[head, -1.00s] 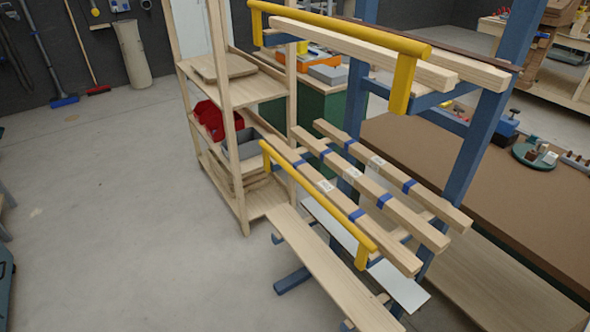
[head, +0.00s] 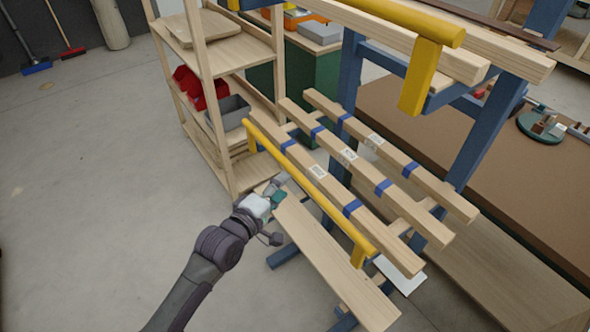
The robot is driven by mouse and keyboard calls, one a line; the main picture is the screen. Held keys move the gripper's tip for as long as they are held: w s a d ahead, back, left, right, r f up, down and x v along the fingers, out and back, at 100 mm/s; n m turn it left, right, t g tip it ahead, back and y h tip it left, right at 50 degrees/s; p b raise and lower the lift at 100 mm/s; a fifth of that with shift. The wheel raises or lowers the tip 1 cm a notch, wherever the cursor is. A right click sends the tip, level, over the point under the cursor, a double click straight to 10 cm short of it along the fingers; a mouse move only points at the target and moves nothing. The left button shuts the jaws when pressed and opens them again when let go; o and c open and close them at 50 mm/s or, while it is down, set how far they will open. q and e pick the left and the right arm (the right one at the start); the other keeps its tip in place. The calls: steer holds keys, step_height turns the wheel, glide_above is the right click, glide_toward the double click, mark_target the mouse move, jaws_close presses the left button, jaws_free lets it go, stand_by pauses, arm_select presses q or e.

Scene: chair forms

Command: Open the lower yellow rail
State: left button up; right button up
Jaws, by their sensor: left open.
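The lower yellow rail (head: 308,188) runs along the near side of the lower wooden slats, with short yellow end posts. My left gripper (head: 280,187) is open and empty, near the left part of this rail and just on its near side, above the long wooden board. I cannot tell whether it touches the rail. An upper yellow rail (head: 400,20) sits higher on the blue frame, partly cut off by the top edge. My right gripper is not in view.
Wooden slats with blue straps (head: 365,172) lie behind the lower rail. A wooden board (head: 325,258) sits below it. A wooden shelf (head: 232,60) with red and grey bins stands left. A brown workbench (head: 440,130) is at right.

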mark_target(293, 175)
arm_select(q)
steer(key=x, duration=0.6)
steer(key=shift+w, duration=0.2)
steer(key=shift+w+d+f+p, duration=0.2)
steer(key=shift+w+d+p, duration=0.1)
steer(key=shift+w+d, duration=0.15)
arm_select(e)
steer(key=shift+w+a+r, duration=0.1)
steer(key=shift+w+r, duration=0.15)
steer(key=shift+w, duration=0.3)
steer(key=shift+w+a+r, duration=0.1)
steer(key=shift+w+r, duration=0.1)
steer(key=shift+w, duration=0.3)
arm_select(q)
steer(key=shift+a, duration=0.1)
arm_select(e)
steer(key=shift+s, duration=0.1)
arm_select(q)
steer(key=shift+c, duration=0.6)
jaws_close()
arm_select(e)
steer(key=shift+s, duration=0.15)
